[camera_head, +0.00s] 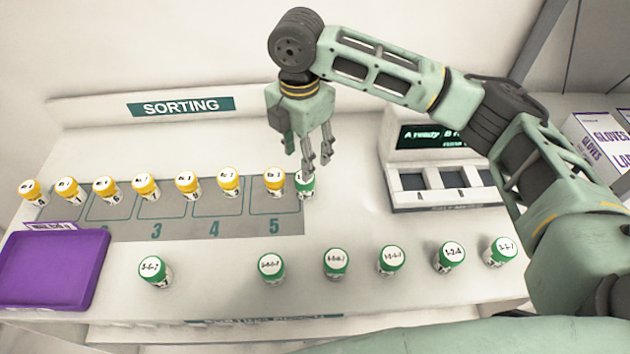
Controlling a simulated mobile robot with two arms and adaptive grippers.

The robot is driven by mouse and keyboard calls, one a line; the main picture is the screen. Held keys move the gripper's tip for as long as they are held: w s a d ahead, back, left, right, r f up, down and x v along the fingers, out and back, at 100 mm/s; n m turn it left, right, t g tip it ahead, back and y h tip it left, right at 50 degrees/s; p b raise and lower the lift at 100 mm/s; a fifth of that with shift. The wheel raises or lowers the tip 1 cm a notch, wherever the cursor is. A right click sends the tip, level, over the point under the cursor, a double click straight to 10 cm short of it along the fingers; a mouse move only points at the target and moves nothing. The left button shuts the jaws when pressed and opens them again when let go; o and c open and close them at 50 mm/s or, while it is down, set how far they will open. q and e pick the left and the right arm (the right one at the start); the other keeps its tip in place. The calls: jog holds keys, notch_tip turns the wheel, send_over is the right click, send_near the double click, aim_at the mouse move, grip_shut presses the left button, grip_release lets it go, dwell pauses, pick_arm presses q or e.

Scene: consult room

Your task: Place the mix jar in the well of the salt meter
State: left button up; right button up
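The salt meter (440,197) stands at the back right, a white unit with a dark lit display and dark square wells marked with letters. A green-capped jar (307,190) stands upright at the right end of the grey sorting strip, partly hidden by my fingers. My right gripper (318,163) points down just above it, its fingers apart, with nothing seen between them. Several more green-capped jars (336,263) stand in a front row, with number labels on the caps. I cannot tell which green jar is the mix jar. My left gripper is out of view.
Several yellow-capped jars (187,184) line the back edge of the numbered grey strip (180,228). A purple tray (52,270) lies at the left. Glove boxes (597,145) stand at the far right. The counter between strip and meter is clear.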

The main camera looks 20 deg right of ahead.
aim_at(305, 186)
notch_tip(305, 186, down, 7)
jog(key=shift+a+r+p, duration=0.1)
jog(key=shift+r+p, duration=0.1)
jog(key=shift+p, duration=0.6)
jog(key=shift+f, duration=0.5)
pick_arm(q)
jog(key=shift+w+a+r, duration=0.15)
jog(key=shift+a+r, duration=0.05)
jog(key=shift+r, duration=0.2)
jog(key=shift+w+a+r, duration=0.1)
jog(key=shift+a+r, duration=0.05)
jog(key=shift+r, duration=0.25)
pick_arm(e)
jog(key=shift+a, duration=0.1)
jog(key=shift+c, duration=0.7)
grip_shut()
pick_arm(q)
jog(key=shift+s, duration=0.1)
pick_arm(e)
jog(key=shift+r, duration=0.15)
